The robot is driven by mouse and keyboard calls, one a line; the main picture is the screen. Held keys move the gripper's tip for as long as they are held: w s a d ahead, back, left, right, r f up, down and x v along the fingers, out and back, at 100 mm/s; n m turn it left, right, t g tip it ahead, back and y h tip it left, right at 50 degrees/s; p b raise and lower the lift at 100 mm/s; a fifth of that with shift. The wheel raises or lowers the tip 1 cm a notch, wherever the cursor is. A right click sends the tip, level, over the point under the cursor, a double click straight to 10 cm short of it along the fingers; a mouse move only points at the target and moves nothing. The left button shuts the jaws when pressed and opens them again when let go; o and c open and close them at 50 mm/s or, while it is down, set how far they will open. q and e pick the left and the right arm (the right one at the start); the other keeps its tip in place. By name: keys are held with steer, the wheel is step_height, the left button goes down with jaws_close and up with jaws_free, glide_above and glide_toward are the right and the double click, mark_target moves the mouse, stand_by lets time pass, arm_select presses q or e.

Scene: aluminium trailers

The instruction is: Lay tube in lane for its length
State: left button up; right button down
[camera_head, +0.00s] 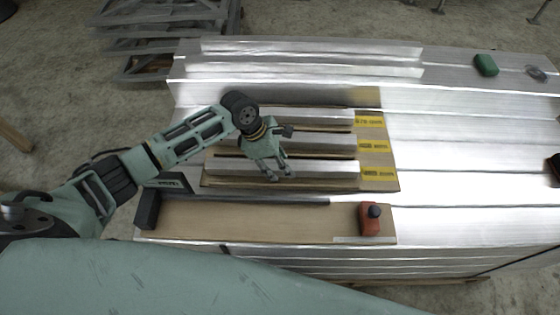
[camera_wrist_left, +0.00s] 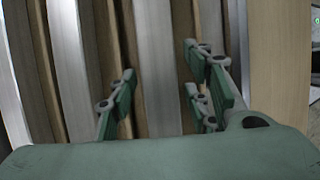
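A wooden lane board (camera_head: 393,155) lies on the aluminium surface, with long silver bars (camera_head: 320,144) and brown gaps running side to side. Yellow labels (camera_head: 372,147) mark its right end. I cannot tell which bar is the tube and which are lane walls. My left gripper (camera_head: 279,177) points down over the front part of the board. In the left wrist view its fingers (camera_wrist_left: 161,88) are apart, with a silver strip (camera_wrist_left: 157,50) showing between them; I cannot tell whether they touch it. My right gripper is not in view.
A bare wooden panel (camera_head: 270,222) lies in front, with a black block (camera_head: 148,209) at its left and a red block with a black knob (camera_head: 370,220) at its right. A green object (camera_head: 486,65) is at the back right. The aluminium surface at right is mostly clear.

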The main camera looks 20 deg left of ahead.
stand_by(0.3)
arm_select(q)
steer(key=p+v, duration=0.1)
steer(key=v, duration=1.1)
steer(key=shift+r, duration=0.1)
